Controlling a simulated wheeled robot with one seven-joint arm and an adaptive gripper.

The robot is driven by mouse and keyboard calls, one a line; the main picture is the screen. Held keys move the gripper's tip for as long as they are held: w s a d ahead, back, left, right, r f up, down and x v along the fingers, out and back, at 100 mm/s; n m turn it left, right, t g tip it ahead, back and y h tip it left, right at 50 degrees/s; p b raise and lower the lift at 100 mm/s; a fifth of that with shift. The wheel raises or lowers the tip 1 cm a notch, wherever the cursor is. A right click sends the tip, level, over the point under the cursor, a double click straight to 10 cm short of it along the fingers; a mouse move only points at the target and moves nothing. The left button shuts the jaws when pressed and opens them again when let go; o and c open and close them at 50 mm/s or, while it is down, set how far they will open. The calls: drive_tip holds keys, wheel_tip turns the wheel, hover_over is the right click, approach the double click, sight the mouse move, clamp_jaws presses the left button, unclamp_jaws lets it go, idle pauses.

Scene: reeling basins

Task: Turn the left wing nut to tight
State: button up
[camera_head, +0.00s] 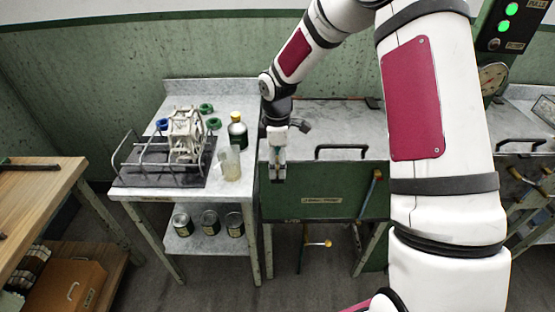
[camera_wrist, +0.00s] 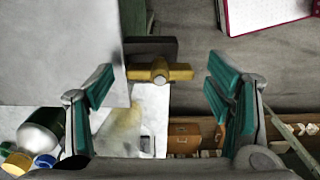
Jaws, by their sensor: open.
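A brass wing nut (camera_wrist: 160,72) shows in the wrist view, its two wings lying roughly crosswise in that picture beside a dark block. My gripper (camera_wrist: 160,84) is open, with a teal-padded finger on either side of the wing nut and a gap to each wing. The wing nut looks farther from the camera than the fingers. In the head view my gripper (camera_head: 278,172) hangs at the left end of the green-fronted basin (camera_head: 330,199), and I cannot make out the wing nut there.
A marble-topped table (camera_head: 239,187) on the left holds a wire rack (camera_head: 128,160), a dark bottle (camera_head: 237,133) and a pale jar (camera_head: 230,166). Several tins stand on its lower shelf. A black handle (camera_head: 341,149) and a blue lever (camera_head: 371,190) are on the basin.

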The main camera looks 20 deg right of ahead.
drive_tip(key=c, duration=1.2)
drive_tip(key=shift+o, duration=0.2)
drive_tip(key=shift+m, duration=0.3)
drive_tip(key=m, duration=0.3)
drive_tip(key=shift+m+b, duration=0.3)
drive_tip(key=shift+b, duration=0.1)
drive_tip(key=m, duration=0.4)
drive_tip(key=shift+m+b, duration=0.3)
drive_tip(key=shift+b, duration=0.05)
drive_tip(key=m, duration=0.4)
drive_tip(key=shift+w+m+b, duration=0.1)
drive_tip(key=shift+m+b, duration=0.2)
drive_tip(key=shift+m, duration=2.2)
